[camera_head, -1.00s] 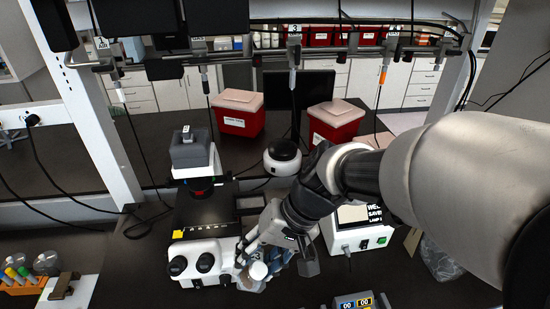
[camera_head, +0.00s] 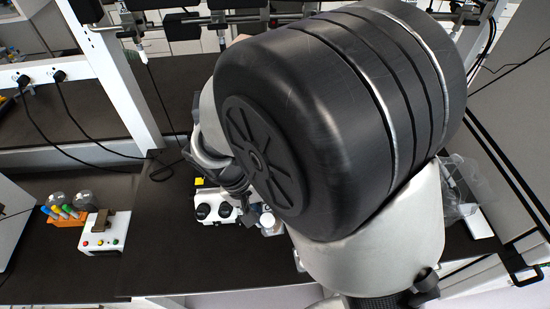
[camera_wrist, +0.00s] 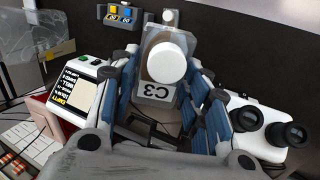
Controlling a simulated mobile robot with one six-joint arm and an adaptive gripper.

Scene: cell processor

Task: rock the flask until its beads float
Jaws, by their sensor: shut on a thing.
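The flask has a white cap and a label reading C3. In the wrist view the flask (camera_wrist: 158,88) sits between the blue-padded fingers of my gripper (camera_wrist: 163,97), which is shut on it. Its cap faces the wrist camera. Brownish contents show beside the cap, but I cannot make out single beads or whether they float. In the head view the flask's white cap (camera_head: 267,220) shows just left of my big black arm joint, which hides most of the gripper.
A microscope with black eyepieces (camera_wrist: 266,124) stands close right of the flask in the wrist view. A white instrument with a screen (camera_wrist: 76,88) stands left.

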